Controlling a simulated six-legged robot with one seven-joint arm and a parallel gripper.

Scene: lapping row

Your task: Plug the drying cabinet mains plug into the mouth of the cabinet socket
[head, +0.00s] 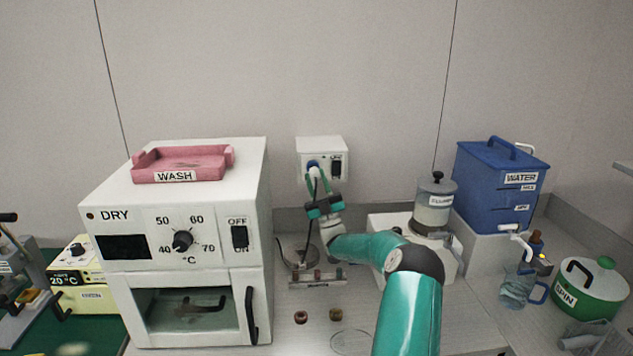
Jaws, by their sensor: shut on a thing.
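The white cabinet socket box (311,146) is on the back wall, right of the drying cabinet (172,238). Its round blue mouth (313,163) is on the left of its front, beside a black switch. My gripper (315,183) is shut on the mains plug (315,172), right in front of the mouth. Only a small pale part of the plug shows between the teal fingers. The plug overlaps the lower part of the mouth in this view; I cannot tell whether it is inside or just in front. A dark cable hangs down below my gripper.
A small rack (317,282) and two small rings (301,317) are on the bench below. A jar on a white machine (435,205) and a blue water tank (497,190) stand to the right. A pink wash tray (182,162) lies on the cabinet.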

